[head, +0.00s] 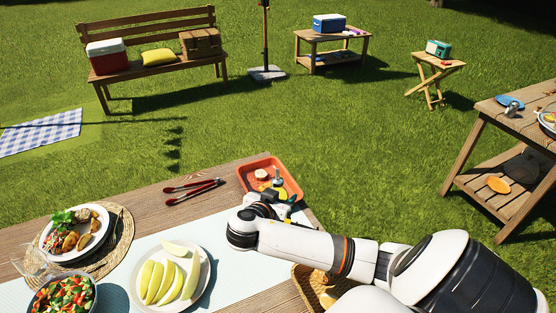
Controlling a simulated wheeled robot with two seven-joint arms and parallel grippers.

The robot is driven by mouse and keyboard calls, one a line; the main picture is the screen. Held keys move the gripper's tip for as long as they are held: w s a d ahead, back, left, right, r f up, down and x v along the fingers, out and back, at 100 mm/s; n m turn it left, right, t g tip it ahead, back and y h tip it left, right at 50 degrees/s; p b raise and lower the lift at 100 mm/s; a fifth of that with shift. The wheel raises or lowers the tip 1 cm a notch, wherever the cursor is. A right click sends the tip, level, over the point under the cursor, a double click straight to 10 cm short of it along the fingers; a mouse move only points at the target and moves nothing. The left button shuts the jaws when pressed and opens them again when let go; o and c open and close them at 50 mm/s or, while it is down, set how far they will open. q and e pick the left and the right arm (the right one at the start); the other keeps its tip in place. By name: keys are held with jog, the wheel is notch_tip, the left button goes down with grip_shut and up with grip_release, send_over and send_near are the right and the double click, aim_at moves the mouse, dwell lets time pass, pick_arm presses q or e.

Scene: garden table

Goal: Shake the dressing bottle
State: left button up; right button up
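My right arm reaches in from the lower right over the table. Its gripper (276,192) is at the near side of the orange tray (248,180). The wrist hides most of the fingers, so I cannot tell whether they are open or shut. A small upright pale and dark item (277,177) stands by the fingers, over the tray. I cannot tell whether it is the dressing bottle, or whether the gripper touches it. No other bottle can be made out on the table. My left gripper is not in view.
Red-handled tongs (194,190) lie left of the tray. A plate of melon slices (170,278), a salad bowl (65,295) and a dinner plate (76,232) stand at the left. A wicker basket (312,285) is below my forearm. Bare wood (150,205) shows along the back edge.

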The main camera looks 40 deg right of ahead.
aim_at(282, 186)
jog(key=shift+f, duration=0.45)
notch_tip(282, 186, up, 6)
jog(key=shift+w+d+f, duration=0.15)
jog(key=shift+f, duration=0.1)
notch_tip(282, 186, down, 7)
jog(key=shift+r, duration=0.1)
notch_tip(282, 186, up, 6)
jog(key=shift+r, duration=0.2)
jog(key=shift+d+f, duration=0.1)
jog(key=shift+f, duration=0.25)
jog(key=f, duration=0.5)
jog(key=shift+s+f, duration=0.2)
jog(key=shift+w+f, duration=0.15)
